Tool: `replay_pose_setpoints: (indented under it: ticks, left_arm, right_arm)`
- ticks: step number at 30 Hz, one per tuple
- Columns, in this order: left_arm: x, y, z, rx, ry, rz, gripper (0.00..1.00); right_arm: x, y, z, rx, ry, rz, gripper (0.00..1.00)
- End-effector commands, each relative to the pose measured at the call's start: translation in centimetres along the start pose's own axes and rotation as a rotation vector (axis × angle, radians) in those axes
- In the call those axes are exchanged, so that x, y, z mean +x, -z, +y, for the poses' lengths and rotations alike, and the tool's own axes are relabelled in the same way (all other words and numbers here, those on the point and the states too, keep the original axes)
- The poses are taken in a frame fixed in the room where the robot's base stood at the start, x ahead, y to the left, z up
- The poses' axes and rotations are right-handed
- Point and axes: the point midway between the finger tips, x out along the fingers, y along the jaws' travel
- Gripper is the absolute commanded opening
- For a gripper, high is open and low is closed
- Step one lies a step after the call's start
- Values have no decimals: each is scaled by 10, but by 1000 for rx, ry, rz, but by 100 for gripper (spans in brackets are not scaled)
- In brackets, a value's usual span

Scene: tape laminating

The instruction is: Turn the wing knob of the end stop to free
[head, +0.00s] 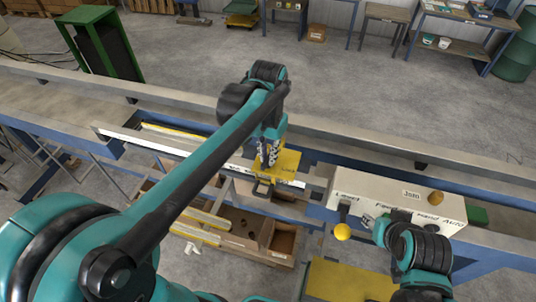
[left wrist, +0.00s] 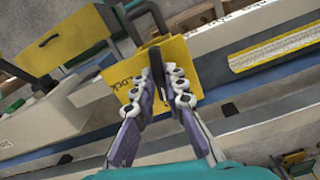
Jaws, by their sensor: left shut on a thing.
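The end stop is a yellow block (head: 289,161) on the long rail in the middle of the head view. It also shows in the left wrist view (left wrist: 190,52), with LOCK lettering on its left part. My left gripper (head: 268,158) reaches down onto it from above. In the left wrist view, the fingers (left wrist: 163,90) are closed around the dark, upright wing knob (left wrist: 156,66). The knob is mostly hidden by the fingers in the head view. My right gripper (head: 370,221) is small and partly hidden beside the control box; its opening is unclear.
A white control box (head: 385,190) with a yellow ball lever (head: 342,232) and an orange-brown knob (head: 435,197) stands right of the end stop. An open cardboard box (head: 282,241) is below the rail. A green frame (head: 103,45) stands behind at left.

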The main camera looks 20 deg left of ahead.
Motion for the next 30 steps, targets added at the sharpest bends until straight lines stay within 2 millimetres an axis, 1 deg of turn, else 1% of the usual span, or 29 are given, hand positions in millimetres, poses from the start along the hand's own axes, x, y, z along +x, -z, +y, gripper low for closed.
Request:
replay_pose_setpoints:
  ticks: [6,12,29,30]
  left_arm:
    - [0,0,0,-131,0,0,0]
    - [0,0,0,-201,0,0,0]
    - [0,0,0,-233,0,0,0]
    - [0,0,0,-233,0,0,14]
  right_arm:
    - [1,-1,0,0,0,0,40]
    - [2,-1,0,0,0,0,40]
    - [2,-1,0,0,0,0,40]
    - [2,-1,0,0,0,0,40]
